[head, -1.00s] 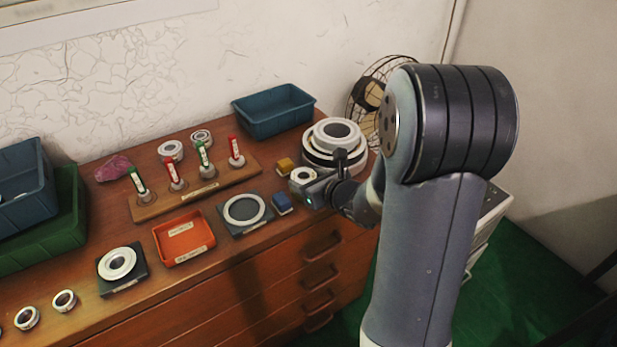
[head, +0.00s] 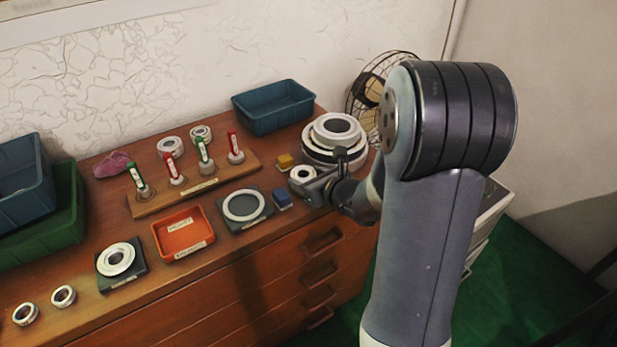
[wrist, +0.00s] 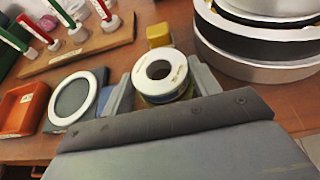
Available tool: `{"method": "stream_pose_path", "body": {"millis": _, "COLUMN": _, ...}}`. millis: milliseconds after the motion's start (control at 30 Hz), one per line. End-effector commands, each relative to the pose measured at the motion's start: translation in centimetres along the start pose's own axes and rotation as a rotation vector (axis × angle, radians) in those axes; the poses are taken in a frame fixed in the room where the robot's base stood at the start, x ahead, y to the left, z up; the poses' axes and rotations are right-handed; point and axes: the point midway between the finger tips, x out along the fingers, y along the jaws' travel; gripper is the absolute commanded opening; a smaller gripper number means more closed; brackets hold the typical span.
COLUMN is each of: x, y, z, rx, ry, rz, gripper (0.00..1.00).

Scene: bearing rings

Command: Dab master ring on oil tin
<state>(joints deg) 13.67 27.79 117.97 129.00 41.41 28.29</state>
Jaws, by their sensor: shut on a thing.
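The master ring (wrist: 160,76) is a small white ring with a dark bore and a small label, seen from above in the wrist view. It also shows in the head view (head: 303,173). My gripper (wrist: 163,86) is shut on it, with a grey finger on each side. Just below the ring, a yellowish and blue round rim (wrist: 168,98) shows between the fingers; it may be the oil tin. The ring hides most of it, and I cannot tell whether they touch.
A stack of large rings (head: 333,150) stands close right of my gripper. A yellow block (head: 285,160) is behind, a blue block (head: 282,200) to the left. Further left are a dark plate with a ring (head: 244,205), an orange tray (head: 183,232) and a peg board (head: 195,187).

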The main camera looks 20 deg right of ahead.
Motion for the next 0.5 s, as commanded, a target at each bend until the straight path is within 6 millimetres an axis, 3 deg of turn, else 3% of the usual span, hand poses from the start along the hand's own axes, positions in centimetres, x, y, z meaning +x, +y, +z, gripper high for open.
{"method": "stream_pose_path", "body": {"millis": 500, "x": 0.23, "y": -0.02, "z": -0.44, "rx": -0.001, "ry": -0.003, "rz": 0.0, "gripper": 0.22}}
